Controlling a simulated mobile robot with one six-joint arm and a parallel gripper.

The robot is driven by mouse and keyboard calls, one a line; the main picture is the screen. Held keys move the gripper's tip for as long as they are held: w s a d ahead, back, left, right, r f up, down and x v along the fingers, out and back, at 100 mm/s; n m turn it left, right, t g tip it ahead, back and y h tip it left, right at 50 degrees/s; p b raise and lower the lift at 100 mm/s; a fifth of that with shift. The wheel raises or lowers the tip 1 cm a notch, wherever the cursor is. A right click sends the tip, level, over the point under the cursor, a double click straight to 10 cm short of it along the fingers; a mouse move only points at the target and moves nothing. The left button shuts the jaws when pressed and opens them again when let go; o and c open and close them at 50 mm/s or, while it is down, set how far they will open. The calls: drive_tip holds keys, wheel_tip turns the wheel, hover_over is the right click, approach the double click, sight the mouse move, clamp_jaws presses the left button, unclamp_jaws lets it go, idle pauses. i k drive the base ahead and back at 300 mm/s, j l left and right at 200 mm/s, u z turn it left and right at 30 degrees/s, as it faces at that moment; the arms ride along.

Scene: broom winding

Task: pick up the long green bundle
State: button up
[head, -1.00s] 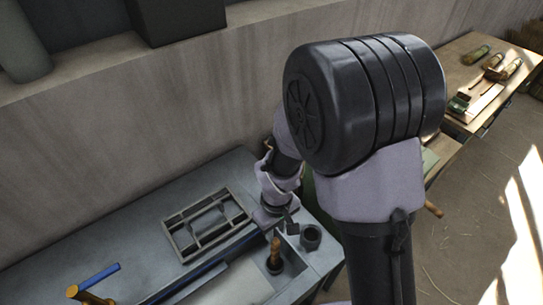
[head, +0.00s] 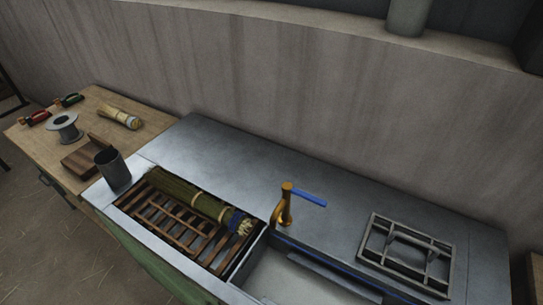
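The long green bundle (head: 185,193) lies slantwise across a dark slatted wooden rack (head: 158,222) set in the grey worktop, in the lower middle left of the head view. It is tied with pale bands. Its right end shows a blue band and pale cut stalk ends. Nothing covers it. My gripper and arm are not in view.
A brass tap with a blue lever (head: 287,203) stands right of the bundle, beside a sink basin (head: 305,283). A metal grid frame (head: 405,256) lies further right. A dark cup (head: 113,170) stands left of the rack. A wooden table (head: 85,125) holds a spool (head: 65,127) and a pale bundle (head: 119,117).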

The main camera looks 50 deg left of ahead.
sight(176, 188)
drive_tip(key=u, duration=2.65)
